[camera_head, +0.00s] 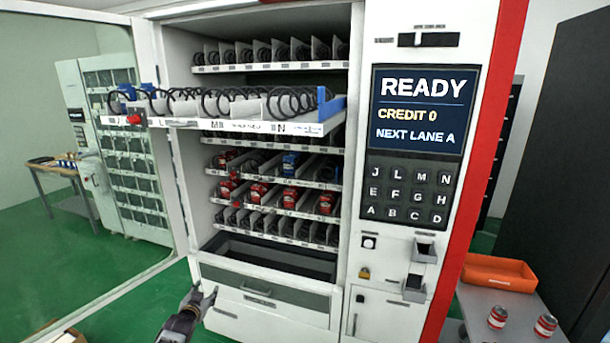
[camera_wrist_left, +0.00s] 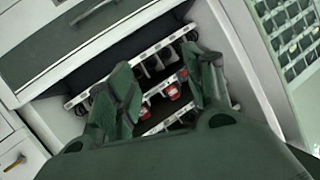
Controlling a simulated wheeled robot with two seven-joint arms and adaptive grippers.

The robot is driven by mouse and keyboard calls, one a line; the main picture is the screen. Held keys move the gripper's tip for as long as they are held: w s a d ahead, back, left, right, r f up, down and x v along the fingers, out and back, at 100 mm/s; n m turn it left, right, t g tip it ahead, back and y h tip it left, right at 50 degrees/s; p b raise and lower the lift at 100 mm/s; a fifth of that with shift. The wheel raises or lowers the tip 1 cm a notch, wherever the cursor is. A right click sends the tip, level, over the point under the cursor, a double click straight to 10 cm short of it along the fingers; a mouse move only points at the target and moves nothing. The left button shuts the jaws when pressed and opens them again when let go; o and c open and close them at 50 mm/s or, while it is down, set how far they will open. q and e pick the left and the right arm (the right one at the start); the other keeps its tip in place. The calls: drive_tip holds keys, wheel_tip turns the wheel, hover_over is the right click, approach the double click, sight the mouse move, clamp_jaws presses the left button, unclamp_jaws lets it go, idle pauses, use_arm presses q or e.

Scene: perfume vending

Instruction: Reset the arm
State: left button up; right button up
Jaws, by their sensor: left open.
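My left gripper (camera_head: 200,297) is low in front of the vending machine's lower left, by the grey drawer front (camera_head: 262,291). Its fingers are apart with nothing between them. In the left wrist view the open fingers (camera_wrist_left: 165,88) frame the machine's lower shelves and a few red cans (camera_wrist_left: 172,92) behind them. The vending machine (camera_head: 345,200) stands with its glass door swung open to the left. Its upper tray (camera_head: 240,124) with black coils is pulled out over the shelves below. My right gripper is not in view.
The machine's screen (camera_head: 417,108) reads READY, CREDIT 0, NEXT LANE A, above a keypad (camera_head: 408,190). An orange bin (camera_head: 498,272) and two red cans (camera_head: 545,326) are on a grey cart at the right. A wooden table (camera_head: 60,168) shows at the left.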

use_arm(q)
drive_tip(key=s+d+f+g+b, duration=0.1)
drive_tip(key=s+d+f+g, duration=0.2)
drive_tip(key=s+f, duration=1.35)
drive_tip(key=s+d+f+g+b, duration=0.15)
drive_tip(key=s+f+g, duration=0.25)
drive_tip(key=s+f, duration=1.25)
drive_tip(key=s+d+f+g, duration=0.2)
drive_tip(key=s+f, duration=0.4)
drive_tip(key=s, duration=0.6)
drive_tip(key=s+d+f+g, duration=0.2)
drive_tip(key=s+f, duration=0.4)
drive_tip(key=s, duration=0.6)
drive_tip(key=s+d+f+g+h, duration=0.1)
drive_tip(key=s+f, duration=0.5)
drive_tip(key=s, duration=0.7)
drive_tip(key=shift+d+f+g, duration=0.4)
drive_tip(key=shift+d+g, duration=0.2)
drive_tip(key=shift+d, duration=0.05)
drive_tip(key=shift+r, duration=0.2)
